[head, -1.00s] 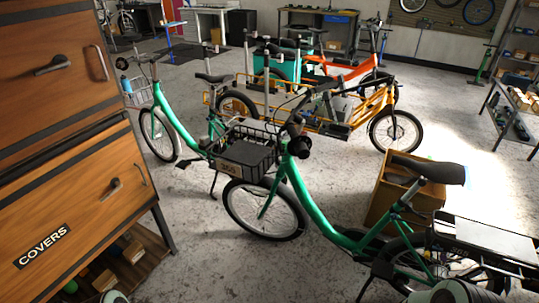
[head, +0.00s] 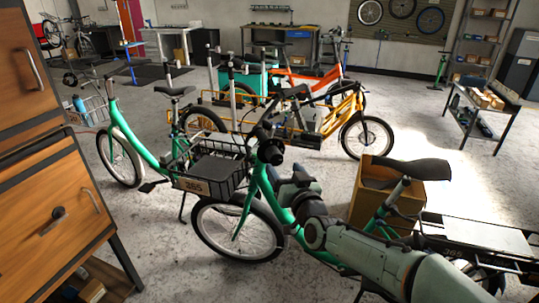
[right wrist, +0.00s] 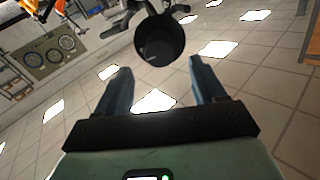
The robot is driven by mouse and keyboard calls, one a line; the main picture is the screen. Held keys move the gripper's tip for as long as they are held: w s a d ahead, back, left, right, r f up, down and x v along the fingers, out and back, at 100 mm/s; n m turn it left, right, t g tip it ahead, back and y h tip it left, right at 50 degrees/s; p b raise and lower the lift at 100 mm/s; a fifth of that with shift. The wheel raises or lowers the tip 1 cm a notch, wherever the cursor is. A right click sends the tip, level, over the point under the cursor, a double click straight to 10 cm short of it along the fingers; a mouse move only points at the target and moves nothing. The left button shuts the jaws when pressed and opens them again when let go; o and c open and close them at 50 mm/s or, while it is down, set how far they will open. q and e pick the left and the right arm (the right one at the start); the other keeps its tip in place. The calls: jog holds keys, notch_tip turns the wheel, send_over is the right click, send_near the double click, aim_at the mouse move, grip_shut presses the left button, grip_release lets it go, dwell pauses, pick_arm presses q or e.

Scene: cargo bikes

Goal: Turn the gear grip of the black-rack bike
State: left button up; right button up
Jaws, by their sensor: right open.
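The near green bike (head: 258,190) stands in the middle, with a black rear rack (head: 470,232) at the lower right. Its black grip (head: 270,151) shows end-on at the handlebar. In the right wrist view the grip (right wrist: 160,38) is a dark round end beyond the fingertips, roughly centred between them and apart from both. My right gripper (head: 302,174) is open and empty, a little right of and below the grip in the head view; its two fingers also show in the right wrist view (right wrist: 162,76). My left gripper is not in view.
A black basket (head: 195,184) marked 265 sits over the front wheel. Another green bike (head: 135,155) stands left, a yellow cargo bike (head: 350,110) behind. A wooden box (head: 370,210) is beyond my right arm. A wooden cabinet (head: 50,190) stands at left.

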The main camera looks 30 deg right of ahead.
aim_at(276, 158)
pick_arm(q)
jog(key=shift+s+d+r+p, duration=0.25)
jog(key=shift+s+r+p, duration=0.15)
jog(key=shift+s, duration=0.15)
pick_arm(e)
jog(key=w, duration=0.3)
jog(key=w+d, duration=0.1)
jog(key=w, duration=0.5)
jog(key=shift+d, duration=0.35)
jog(key=c, duration=1.1)
jog(key=shift+o, duration=0.2)
